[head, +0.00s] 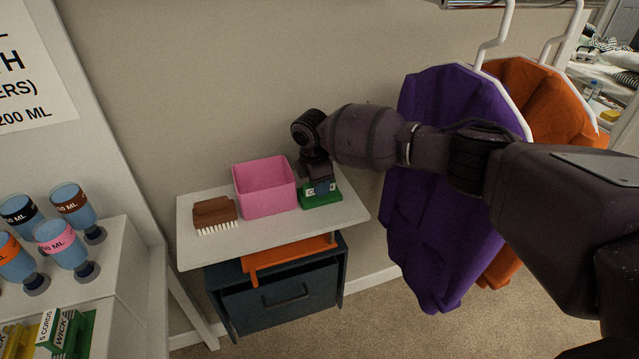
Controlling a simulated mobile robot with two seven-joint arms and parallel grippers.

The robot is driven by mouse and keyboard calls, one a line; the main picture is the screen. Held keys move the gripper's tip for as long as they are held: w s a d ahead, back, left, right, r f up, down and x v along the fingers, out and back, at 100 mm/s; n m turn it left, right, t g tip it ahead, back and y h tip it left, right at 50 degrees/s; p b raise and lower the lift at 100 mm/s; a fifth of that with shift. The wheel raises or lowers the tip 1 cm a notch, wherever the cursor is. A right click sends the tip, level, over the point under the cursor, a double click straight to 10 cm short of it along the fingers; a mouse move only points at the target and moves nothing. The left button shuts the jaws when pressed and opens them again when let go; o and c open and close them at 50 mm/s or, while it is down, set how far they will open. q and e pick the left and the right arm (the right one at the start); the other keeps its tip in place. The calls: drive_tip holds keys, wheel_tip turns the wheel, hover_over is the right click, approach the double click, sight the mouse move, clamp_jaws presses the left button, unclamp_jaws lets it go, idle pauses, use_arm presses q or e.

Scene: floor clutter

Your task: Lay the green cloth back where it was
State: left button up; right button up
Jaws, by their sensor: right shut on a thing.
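My right gripper (321,187) reaches down at the right end of a small white table (290,236). It is shut on a flat green thing (333,197) with a pale marking on its front. The green thing is at the tabletop, just right of a pink open box (266,190). The gripper hides part of it, so I cannot tell for sure whether it is the green cloth or whether it rests fully on the table. No other green cloth shows. My left gripper is not in view.
A brown brush (214,213) lies left of the pink box. Under the table are an orange piece (288,260) and a dark blue drawer unit (280,298). Purple (425,215) and orange (545,100) garments hang at right. Blue cups (66,245) and wick boxes (65,335) stand at left.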

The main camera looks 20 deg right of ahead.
drive_tip(key=o, duration=0.9)
drive_tip(key=shift+f, duration=0.1)
drive_tip(key=r, duration=0.4)
drive_tip(key=a+r+p, duration=0.1)
drive_tip(key=r, duration=0.7)
drive_tip(key=shift+a+r, duration=0.15)
drive_tip(key=shift+a, duration=0.1)
